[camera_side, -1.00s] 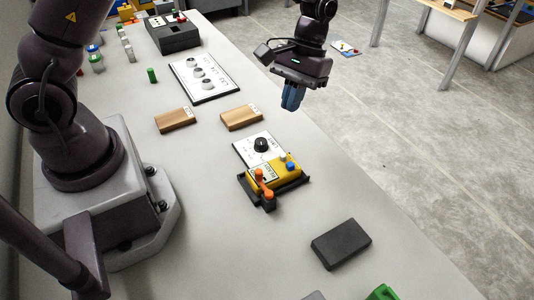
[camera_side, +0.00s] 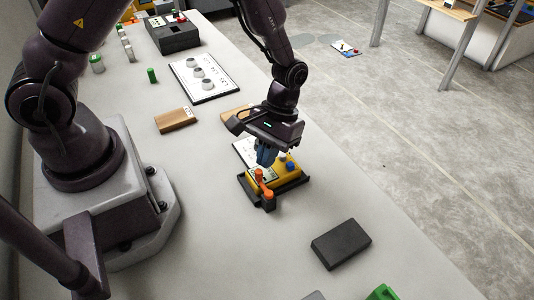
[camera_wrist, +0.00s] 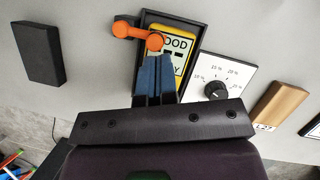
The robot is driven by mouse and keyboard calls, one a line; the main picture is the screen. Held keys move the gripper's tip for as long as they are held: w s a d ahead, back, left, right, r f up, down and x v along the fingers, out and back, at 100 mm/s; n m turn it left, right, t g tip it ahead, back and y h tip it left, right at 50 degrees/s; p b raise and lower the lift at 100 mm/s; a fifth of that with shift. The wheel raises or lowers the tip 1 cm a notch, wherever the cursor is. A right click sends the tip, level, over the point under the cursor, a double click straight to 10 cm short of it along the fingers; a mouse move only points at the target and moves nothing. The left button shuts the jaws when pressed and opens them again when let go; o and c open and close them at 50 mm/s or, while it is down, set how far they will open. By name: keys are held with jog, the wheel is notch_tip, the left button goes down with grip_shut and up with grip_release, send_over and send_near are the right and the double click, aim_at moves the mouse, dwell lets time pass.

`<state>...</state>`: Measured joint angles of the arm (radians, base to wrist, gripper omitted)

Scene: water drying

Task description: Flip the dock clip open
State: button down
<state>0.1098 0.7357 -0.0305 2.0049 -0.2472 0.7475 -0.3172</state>
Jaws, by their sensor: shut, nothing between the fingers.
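The dock clip (camera_side: 261,181) is an orange lever with rounded ends at the front left of a black dock (camera_side: 292,186). A yellow device (camera_side: 287,175) with a display and a blue button sits in the dock. In the wrist view the clip (camera_wrist: 131,33) reaches from beyond the dock's edge onto the yellow device (camera_wrist: 184,42), which bears printed letters. My gripper (camera_side: 265,160) points down over the device, its blue fingers shut and empty. In the wrist view its fingertips (camera_wrist: 154,60) are close beside the clip's inner end; whether they touch is unclear. They hide part of the device.
A white dial panel (camera_wrist: 228,75) lies beside the dock. Wooden blocks (camera_side: 175,119) lie farther back, near a panel with several knobs (camera_side: 204,80). A dark block (camera_side: 341,243) lies toward the front. The table between dock and dark block is clear.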

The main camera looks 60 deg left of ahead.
jog(key=shift+s+a+n+h, duration=0.2)
jog(key=shift+s+n+h, duration=0.25)
jog(key=shift+n, duration=0.55)
jog(key=shift+s+a+n+t, duration=0.1)
jog(key=shift+s+n+t, duration=0.3)
jog(key=shift+n, duration=0.4)
jog(key=s+n, duration=0.1)
jog(key=n, duration=0.1)
jog(key=s+n+t+h, duration=0.1)
jog(key=n, duration=0.1)
jog(key=shift+s, duration=0.2)
jog(key=shift+s+d, duration=0.4)
jog(key=shift+s, duration=0.45)
jog(key=shift+s+d, duration=0.7)
jog(key=shift+w, duration=0.15)
jog(key=shift+w+d, duration=0.35)
jog(key=shift+w, duration=0.25)
jog(key=shift+a, duration=0.1)
